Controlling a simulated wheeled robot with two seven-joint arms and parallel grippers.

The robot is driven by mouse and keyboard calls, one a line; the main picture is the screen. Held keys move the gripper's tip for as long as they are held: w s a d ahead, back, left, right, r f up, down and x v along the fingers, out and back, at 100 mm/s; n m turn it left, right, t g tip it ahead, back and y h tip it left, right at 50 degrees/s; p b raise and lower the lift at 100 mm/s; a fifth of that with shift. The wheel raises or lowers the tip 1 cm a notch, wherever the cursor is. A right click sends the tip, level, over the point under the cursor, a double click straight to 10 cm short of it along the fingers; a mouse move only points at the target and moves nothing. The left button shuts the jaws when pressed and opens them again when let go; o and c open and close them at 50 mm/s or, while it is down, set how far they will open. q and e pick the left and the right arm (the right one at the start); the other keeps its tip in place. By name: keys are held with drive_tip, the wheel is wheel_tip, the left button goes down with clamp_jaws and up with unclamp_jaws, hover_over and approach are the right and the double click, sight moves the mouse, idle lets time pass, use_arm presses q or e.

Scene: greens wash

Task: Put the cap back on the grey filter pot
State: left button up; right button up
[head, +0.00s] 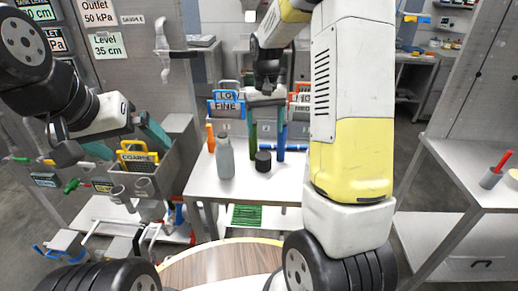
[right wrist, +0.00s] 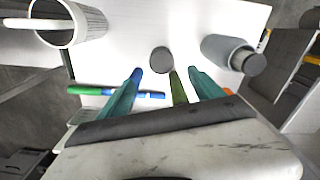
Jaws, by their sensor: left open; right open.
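A grey bottle-like pot (head: 226,160) with a narrower neck stands upright on the white table. It also shows in the right wrist view (right wrist: 226,50), its top a dark disc. A short dark cylinder (head: 263,161), which looks like the cap, sits apart to its right; it also shows in the right wrist view (right wrist: 161,60). My left gripper (head: 135,148) is open, far left by the bins.
An orange bottle (head: 210,138) stands behind the pot. A pen-like item (right wrist: 115,92) lies near the fingers. The table's front strip is clear.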

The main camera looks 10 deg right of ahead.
sight(264, 156)
drive_tip(key=shift+f, duration=0.1)
wheel_tip(264, 156, down, 7)
drive_tip(key=shift+r, duration=0.15)
idle(0.4)
drive_tip(key=shift+a+f, duration=0.15)
drive_tip(key=shift+f, duration=2.45)
drive_tip(key=c, duration=1.4)
drive_tip(key=shift+r, duration=0.1)
